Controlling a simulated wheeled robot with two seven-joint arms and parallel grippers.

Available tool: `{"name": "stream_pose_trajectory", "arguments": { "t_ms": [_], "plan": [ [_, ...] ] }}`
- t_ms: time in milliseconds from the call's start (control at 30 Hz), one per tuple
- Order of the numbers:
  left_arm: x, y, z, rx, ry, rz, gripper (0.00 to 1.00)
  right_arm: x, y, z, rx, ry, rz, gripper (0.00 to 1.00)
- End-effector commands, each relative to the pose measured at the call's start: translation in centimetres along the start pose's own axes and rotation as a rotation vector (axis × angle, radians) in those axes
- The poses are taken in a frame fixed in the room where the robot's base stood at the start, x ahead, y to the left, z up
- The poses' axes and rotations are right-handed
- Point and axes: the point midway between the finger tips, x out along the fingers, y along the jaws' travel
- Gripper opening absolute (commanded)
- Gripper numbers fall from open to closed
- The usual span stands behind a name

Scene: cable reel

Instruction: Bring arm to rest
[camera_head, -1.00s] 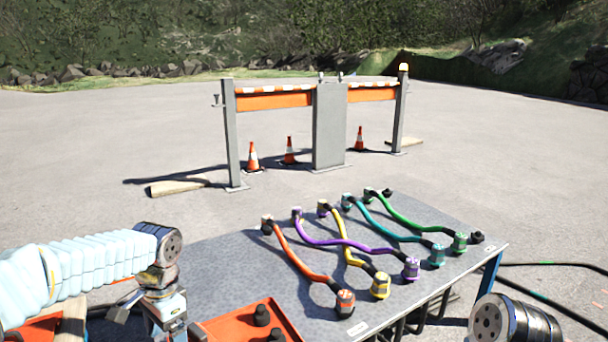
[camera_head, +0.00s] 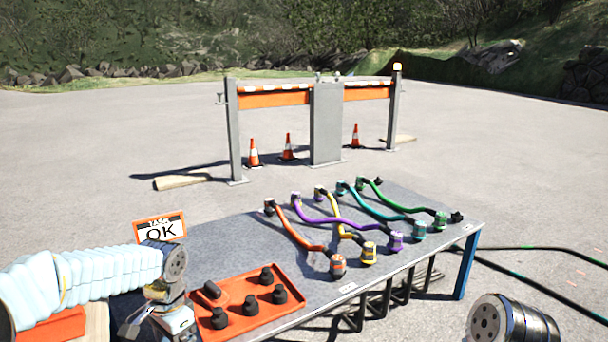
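My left arm comes in from the left in a pale blue sleeve. Its gripper (camera_head: 175,325) points down at the near left end of the table, left of the orange tray, and is partly cut off by the picture's bottom edge. I cannot tell whether its fingers are open or shut. At the lower right, only a dark rounded joint of my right arm shows. My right gripper is out of view.
The grey table (camera_head: 240,240) bears orange (camera_head: 297,233), purple, yellow, teal and green cables. An orange tray (camera_head: 277,317) holds several black plugs. A barrier (camera_head: 327,125) with traffic cones stands beyond. Black cables lie on the ground at right.

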Motion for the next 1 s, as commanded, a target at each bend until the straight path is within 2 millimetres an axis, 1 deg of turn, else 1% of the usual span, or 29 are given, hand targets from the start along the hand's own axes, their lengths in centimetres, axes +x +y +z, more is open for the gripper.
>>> {"name": "stream_pose_trajectory", "arguments": {
  "t_ms": [167,267,367,467,567,600,667,700,800,900,1000],
  "plan": [
    [3.3,1.2,-1.4,-0.015,0.031,0.04,0.89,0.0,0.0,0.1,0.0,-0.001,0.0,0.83],
    [6.1,2.4,-2.4,-0.033,0.057,0.077,0.89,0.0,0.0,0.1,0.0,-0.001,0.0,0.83],
    [9.3,4.0,-3.4,-0.064,0.089,0.121,0.89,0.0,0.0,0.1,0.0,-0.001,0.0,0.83],
    [13.4,6.2,-4.2,-0.115,0.125,0.177,0.89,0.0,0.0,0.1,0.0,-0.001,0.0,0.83],
    [18.5,9.5,-4.5,-0.207,0.162,0.25,0.89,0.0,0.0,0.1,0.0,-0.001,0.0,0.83],
    [20.9,11.2,-4.3,-0.261,0.176,0.283,0.89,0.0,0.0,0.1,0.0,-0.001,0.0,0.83],
    [24.3,13.9,-3.6,-0.358,0.196,0.326,0.89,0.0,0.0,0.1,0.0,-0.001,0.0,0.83],
    [26.3,15.5,-2.9,-0.427,0.206,0.346,0.89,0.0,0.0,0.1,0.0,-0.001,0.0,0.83],
    [29.6,18.3,-0.9,-0.579,0.223,0.365,0.89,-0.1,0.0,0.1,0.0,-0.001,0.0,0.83],
    [31.4,19.9,0.8,-0.679,0.23,0.361,0.89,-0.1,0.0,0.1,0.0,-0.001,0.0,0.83],
    [31.6,20.1,1.0,-0.693,0.231,0.359,0.89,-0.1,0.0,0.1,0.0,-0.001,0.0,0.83]
  ]
}}
